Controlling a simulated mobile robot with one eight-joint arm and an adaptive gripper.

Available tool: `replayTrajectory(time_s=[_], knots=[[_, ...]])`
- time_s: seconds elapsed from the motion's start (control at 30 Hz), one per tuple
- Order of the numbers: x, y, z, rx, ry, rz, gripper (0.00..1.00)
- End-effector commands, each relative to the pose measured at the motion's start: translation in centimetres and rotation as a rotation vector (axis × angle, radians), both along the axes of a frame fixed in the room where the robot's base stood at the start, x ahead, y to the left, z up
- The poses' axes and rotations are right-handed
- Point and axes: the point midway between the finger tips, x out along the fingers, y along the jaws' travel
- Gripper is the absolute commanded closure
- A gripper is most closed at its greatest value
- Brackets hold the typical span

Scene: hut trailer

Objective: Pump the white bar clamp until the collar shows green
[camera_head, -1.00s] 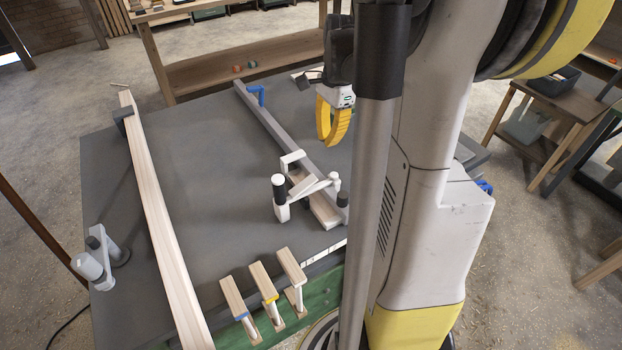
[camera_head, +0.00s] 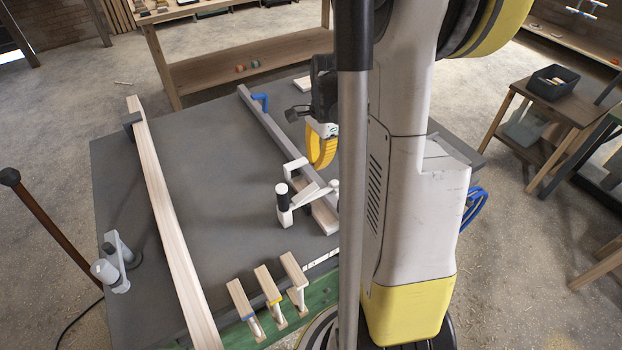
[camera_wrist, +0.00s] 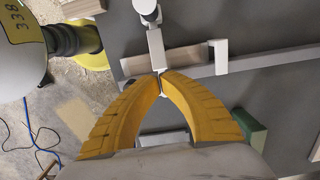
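My gripper (camera_wrist: 160,74) has yellow fingers with tips together and nothing clearly held. In the head view my gripper (camera_head: 318,165) hangs behind and right of the clamp; I cannot tell whether they touch.
A long grey rail (camera_head: 262,125) with a blue clamp (camera_head: 261,100) crosses the table. A long wooden board (camera_head: 163,212) lies left, beside a grey-white clamp (camera_head: 112,268). The grey tabletop between board and rail is clear.

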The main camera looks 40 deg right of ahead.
Motion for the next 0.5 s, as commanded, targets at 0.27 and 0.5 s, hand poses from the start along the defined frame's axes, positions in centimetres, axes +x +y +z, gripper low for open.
replayTrajectory(time_s=[0.27, 0.5], knots=[[-0.01, 0.35, -0.4, 0.0, 0.0, 0.0, 1.0], [0.0, 0.38, -0.74, 0.0, 0.0, 0.0, 1.0]])
